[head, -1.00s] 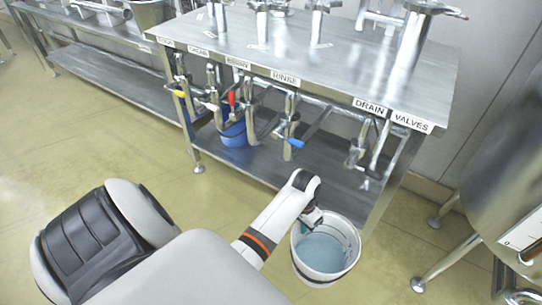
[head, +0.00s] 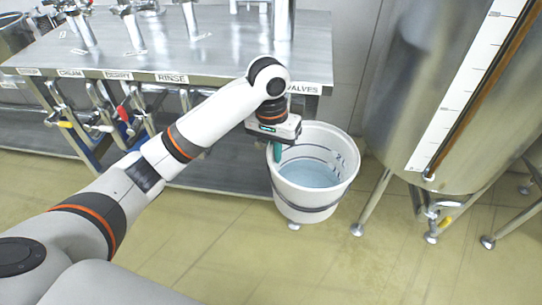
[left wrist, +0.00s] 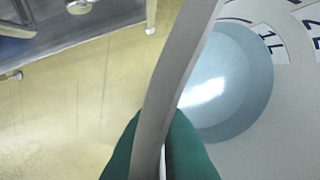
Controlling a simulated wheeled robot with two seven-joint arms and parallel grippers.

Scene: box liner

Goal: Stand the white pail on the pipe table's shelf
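The white pail (head: 318,207), with blue-grey contents, is upright in front of the pipe table's right end. My left gripper (head: 276,150) is shut on its near-left rim. In the left wrist view the green fingertips (left wrist: 160,150) pinch the pail wall from both sides, with the pail's inside (left wrist: 235,85) to the right. The pipe table (head: 215,52) has a steel top with labels such as RINSE. Its lower shelf (head: 222,168) shows behind my arm; the pail and arm hide part of it. My right gripper is not in view.
Pipes and valves with coloured handles (head: 123,113) hang under the table's front edge. A large steel tank (head: 405,90) on legs stands right of the pail, with a scale strip on it. Open yellow floor (head: 240,245) lies in front.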

